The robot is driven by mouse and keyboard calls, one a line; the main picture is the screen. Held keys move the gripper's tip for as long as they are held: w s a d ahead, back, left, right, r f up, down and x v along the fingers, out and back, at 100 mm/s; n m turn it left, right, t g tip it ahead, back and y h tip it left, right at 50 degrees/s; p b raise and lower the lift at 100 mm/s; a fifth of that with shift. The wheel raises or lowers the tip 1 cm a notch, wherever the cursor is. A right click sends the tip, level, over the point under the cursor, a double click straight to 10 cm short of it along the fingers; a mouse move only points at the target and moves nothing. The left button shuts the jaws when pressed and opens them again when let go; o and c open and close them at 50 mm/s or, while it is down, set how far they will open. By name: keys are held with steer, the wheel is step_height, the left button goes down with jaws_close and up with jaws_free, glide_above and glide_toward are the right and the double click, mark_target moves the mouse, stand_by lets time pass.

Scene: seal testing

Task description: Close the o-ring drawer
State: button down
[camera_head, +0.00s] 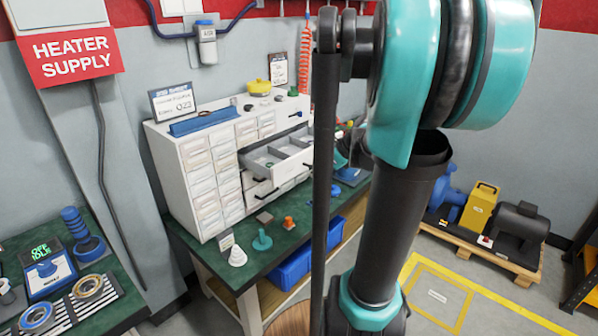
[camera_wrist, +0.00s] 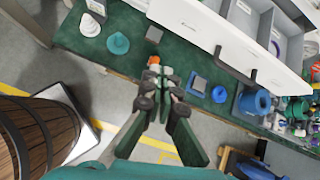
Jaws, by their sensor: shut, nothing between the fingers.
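A white drawer (camera_head: 277,160) with grey dividers stands pulled out of the white cabinet (camera_head: 205,170) in the head view. A few small ring-like parts lie in its compartments; I cannot read a label on it. In the wrist view the open drawer's white front (camera_wrist: 205,35) runs across the upper right, with a dark bar handle (camera_wrist: 235,68). My gripper (camera_wrist: 162,78) is shut and empty in the wrist view, apart from the drawer front, below and left of the handle in the picture. In the head view my arm hides the gripper and the drawer's right side.
The green bench (camera_head: 205,258) carries a white cone (camera_head: 237,255), a teal cone (camera_head: 262,240) and an orange part (camera_head: 289,223) before the cabinet. A blue part (camera_wrist: 255,102) stands right of my fingers in the wrist view. A wooden barrel (camera_wrist: 38,135) stands at lower left.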

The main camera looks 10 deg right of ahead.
steer(key=w+a+f+m, duration=0.1)
steer(key=w, duration=0.2)
steer(key=w+a+f+m, duration=0.1)
steer(key=w+f, duration=0.1)
steer(key=w, duration=0.1)
steer(key=w+a+f+m, duration=0.1)
steer(key=w+a+f, duration=0.1)
steer(key=w, duration=0.1)
steer(key=shift+w+f, duration=0.15)
steer(key=shift+w, duration=0.25)
steer(key=shift+w+a, duration=0.3)
steer(key=shift+w, duration=0.2)
glide_toward(256, 157)
steer(key=f, duration=0.1)
steer(key=w+a+f, duration=0.1)
steer(key=f, duration=0.2)
steer(key=shift+w+a+f, duration=0.2)
steer(key=shift+a, duration=0.05)
steer(key=shift+w+a+r, duration=0.1)
steer(key=shift+w+a, duration=0.3)
steer(key=shift+w, duration=0.25)
